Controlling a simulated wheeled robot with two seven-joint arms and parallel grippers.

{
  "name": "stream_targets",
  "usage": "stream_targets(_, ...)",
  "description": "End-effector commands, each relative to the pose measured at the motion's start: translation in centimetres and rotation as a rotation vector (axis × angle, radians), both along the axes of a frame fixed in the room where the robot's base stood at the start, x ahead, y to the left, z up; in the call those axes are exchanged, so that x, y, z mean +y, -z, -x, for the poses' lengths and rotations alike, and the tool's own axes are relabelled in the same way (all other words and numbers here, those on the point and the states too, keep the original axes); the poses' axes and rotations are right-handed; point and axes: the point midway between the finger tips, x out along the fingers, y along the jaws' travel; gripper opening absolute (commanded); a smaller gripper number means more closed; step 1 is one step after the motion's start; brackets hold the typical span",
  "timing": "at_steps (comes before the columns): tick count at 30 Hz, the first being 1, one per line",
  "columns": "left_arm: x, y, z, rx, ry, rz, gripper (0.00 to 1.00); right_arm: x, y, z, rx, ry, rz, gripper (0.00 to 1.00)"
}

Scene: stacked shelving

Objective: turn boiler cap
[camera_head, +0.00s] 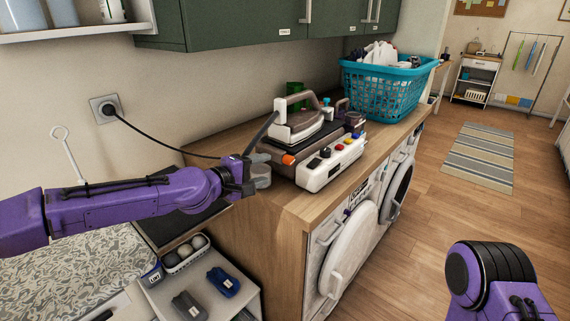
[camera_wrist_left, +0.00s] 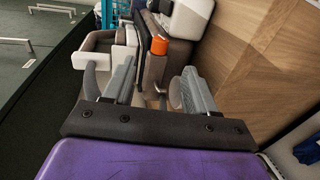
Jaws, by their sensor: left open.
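A steam iron station with a white and brown boiler base (camera_head: 329,163) stands on the wooden counter, with the iron (camera_head: 299,122) resting on top. An orange cap (camera_head: 288,160) sticks out from the base's near left end. The orange cap also shows in the left wrist view (camera_wrist_left: 159,47), beyond the fingers. My left gripper (camera_head: 258,169) is just left of the orange cap. In the left wrist view its fingers (camera_wrist_left: 158,86) are apart with nothing held between them, and the cap lies ahead of the gap. My right gripper is out of view; only part of my right arm shows.
A black cord runs from the wall socket (camera_head: 105,109) past my left gripper. A teal laundry basket (camera_head: 385,94) stands farther along the counter (camera_head: 221,146). Green cabinets (camera_head: 240,24) hang above. Washing machines (camera_head: 345,262) sit below; the floor to the right is open.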

Motion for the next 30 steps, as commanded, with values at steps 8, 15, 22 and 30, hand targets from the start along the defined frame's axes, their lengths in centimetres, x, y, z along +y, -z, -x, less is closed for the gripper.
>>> stream_targets(8, -3.0, 1.1, -3.9, -0.006, 0.003, -0.013, 0.57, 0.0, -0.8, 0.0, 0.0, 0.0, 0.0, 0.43)
stream_targets(15, -5.4, 2.0, -7.4, -0.006, 0.0, -0.011, 0.57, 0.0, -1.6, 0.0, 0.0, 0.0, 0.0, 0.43)
stream_targets(22, -6.0, 2.4, -8.2, -0.008, 0.0, -0.011, 0.57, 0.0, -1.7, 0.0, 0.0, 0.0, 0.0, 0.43)
stream_targets(30, -6.0, 2.4, -8.2, -0.007, 0.0, -0.011, 0.18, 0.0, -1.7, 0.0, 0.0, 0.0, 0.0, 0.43)
